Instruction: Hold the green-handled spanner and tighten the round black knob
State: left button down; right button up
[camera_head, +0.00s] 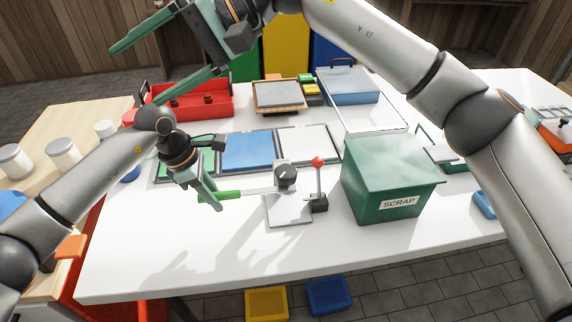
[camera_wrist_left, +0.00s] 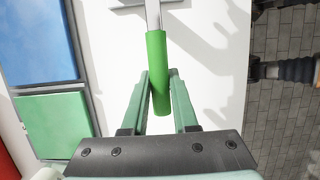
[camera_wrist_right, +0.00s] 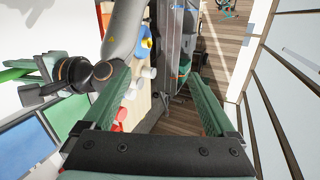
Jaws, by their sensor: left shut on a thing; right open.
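The spanner has a green handle (camera_head: 222,195) and a grey metal shaft reaching right toward the round black knob (camera_head: 286,175). The knob stands on a pale plate (camera_head: 290,214) on the white bench. Whether the spanner head is around the knob or just beside it, I cannot tell. My left gripper (camera_head: 212,200) is shut on the green handle; the left wrist view shows the handle (camera_wrist_left: 157,55) between its fingers. My right gripper (camera_head: 138,76) is open and empty, raised at the back left, far from the knob; its spread fingers show in the right wrist view (camera_wrist_right: 158,72).
A red-ball lever (camera_head: 318,170) stands right beside the knob. A green SCRAP bin (camera_head: 385,180) is further right. Blue (camera_head: 247,152) and other coloured panels lie behind. A red tray (camera_head: 205,108) sits at the back left. The bench front is clear.

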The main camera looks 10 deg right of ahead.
jog(key=w+d+f+n+h, duration=0.1)
jog(key=d+f+h, duration=0.5)
jog(key=f, duration=0.2)
jog(key=h, duration=0.7)
send_over(286, 171)
notch_tip(286, 171, down, 5)
notch_tip(286, 171, down, 11)
jog(key=shift+f, duration=0.1)
jog(key=shift+c, duration=0.3)
jog(key=c, duration=1.3)
